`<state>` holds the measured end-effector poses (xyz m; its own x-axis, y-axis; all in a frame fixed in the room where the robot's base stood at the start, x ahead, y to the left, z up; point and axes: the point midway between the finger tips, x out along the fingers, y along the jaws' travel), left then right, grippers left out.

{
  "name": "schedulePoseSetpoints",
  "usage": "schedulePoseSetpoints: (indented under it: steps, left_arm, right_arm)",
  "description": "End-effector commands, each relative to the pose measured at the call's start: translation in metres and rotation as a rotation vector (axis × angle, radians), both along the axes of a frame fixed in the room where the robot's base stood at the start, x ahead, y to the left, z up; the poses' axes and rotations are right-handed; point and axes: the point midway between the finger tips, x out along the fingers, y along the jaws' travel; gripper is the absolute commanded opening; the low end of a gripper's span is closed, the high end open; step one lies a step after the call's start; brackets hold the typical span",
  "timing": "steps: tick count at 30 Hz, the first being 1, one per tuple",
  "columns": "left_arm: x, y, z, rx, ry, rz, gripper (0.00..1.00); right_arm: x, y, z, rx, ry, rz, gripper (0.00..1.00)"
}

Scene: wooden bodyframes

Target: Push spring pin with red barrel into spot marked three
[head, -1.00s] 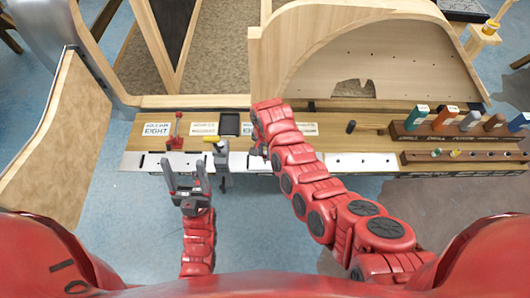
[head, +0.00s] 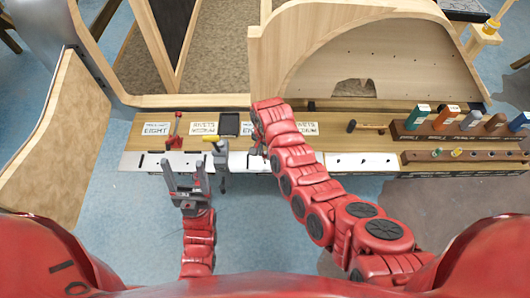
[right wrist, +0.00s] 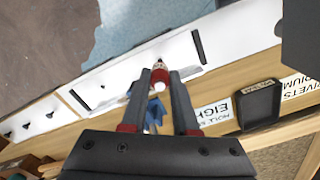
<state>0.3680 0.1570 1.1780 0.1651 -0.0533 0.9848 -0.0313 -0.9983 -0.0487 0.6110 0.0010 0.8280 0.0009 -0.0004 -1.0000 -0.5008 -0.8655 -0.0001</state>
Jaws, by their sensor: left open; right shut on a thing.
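My right gripper (right wrist: 160,73) is shut on the spring pin with the red barrel (right wrist: 159,82). The right wrist view shows the pin between the fingertips, its dark tip beyond them, over the white metal strip (right wrist: 118,78). I cannot tell whether the tip touches the strip. The metal strip (head: 362,162) runs along the bench front with small slots and holes. I cannot read a mark three. My left gripper (head: 186,172) is open and empty, in front of the strip at left.
A red clamp (head: 175,130) and a yellow-handled grey clamp (head: 219,155) stand near the left gripper. Label cards, a black tray (head: 229,124) and a hammer (head: 365,126) lie on the bench. A wooden frame stands behind.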

Motion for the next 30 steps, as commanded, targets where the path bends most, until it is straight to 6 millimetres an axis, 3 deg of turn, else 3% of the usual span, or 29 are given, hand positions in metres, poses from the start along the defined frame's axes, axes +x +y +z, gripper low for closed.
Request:
schedulePoseSetpoints:
  steps: [30]
  left_arm:
    - [0.000, 0.000, -0.016, 0.000, 0.000, 0.000, 0.69]
  right_arm:
    - [0.000, 0.000, -0.016, 0.000, 0.000, 0.000, 0.00]
